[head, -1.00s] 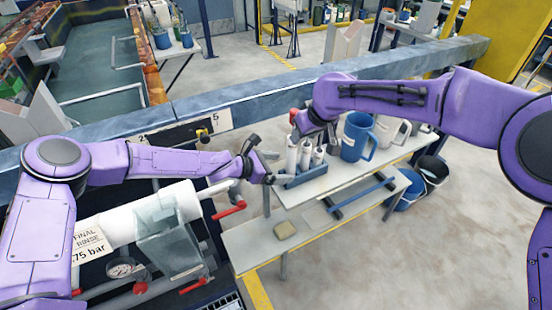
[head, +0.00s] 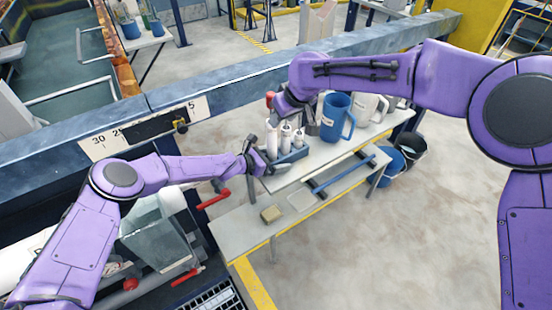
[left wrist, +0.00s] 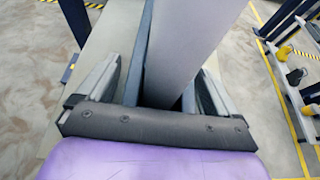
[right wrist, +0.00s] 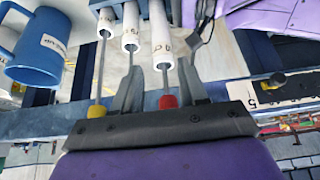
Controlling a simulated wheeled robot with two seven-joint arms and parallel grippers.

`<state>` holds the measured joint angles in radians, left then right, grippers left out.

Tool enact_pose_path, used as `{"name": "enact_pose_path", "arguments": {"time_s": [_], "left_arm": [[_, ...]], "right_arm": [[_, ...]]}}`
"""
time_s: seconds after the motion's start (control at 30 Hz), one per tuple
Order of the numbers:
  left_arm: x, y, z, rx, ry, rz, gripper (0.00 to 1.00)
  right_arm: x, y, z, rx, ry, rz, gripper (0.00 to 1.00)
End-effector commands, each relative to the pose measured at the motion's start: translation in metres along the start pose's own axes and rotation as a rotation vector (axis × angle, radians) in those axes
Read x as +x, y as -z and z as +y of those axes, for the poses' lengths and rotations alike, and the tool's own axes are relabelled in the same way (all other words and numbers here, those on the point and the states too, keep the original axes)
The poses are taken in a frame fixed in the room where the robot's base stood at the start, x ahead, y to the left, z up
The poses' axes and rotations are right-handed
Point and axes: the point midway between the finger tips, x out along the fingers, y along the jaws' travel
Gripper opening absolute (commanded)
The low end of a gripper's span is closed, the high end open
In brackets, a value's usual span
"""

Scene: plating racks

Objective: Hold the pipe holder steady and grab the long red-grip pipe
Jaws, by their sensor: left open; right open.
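The blue pipe holder (head: 290,162) stands on the near-left end of the grey table, with several white sleeves (head: 271,140) upright in it. My left gripper (head: 258,152) is open at its left side. In the left wrist view a grey panel (left wrist: 190,45), seemingly part of the holder, lies between its spread fingers (left wrist: 155,85). My right gripper (right wrist: 162,85) is open above the sleeves. In the right wrist view the red grip (right wrist: 168,102) on its thin rod lies between the fingers, nearer the right one. A yellow grip (right wrist: 97,111) lies outside them. The middle rod's end is hidden.
A blue mug (head: 337,118) and a pale mug (head: 366,108) stand right of the holder. A blue-grey beam (head: 225,95) runs behind the table. Buckets (head: 410,148) stand on the floor at right.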

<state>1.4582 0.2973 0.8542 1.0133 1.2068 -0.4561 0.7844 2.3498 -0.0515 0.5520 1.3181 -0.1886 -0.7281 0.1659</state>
Motion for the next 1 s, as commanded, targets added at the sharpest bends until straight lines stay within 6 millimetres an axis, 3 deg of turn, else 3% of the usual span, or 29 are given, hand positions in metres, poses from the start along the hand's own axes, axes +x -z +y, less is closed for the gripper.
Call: {"name": "enact_pose_path", "arguments": {"time_s": [0.27,0.33,0.47,0.5,1.0], "left_arm": [[0.0029,-0.0003,0.0001,-0.001,0.000,0.000,0.94],[0.0029,-0.0004,0.0001,-0.001,0.000,0.000,0.77],[0.0028,-0.0003,0.0001,0.000,0.000,0.000,0.35],[0.0028,-0.0003,0.0000,0.000,0.000,0.000,0.33],[0.0026,-0.0002,0.0001,0.001,0.000,0.000,0.33]], "right_arm": [[0.0000,0.0001,-0.0003,0.000,0.000,0.000,0.43],[0.0000,0.0001,-0.0002,0.000,0.000,0.000,0.43],[0.0000,0.0001,-0.0002,0.000,0.000,0.000,0.43],[0.0000,0.0001,-0.0002,0.000,0.000,0.000,0.43],[0.0000,0.0001,-0.0002,0.000,0.000,0.000,0.43]]}}
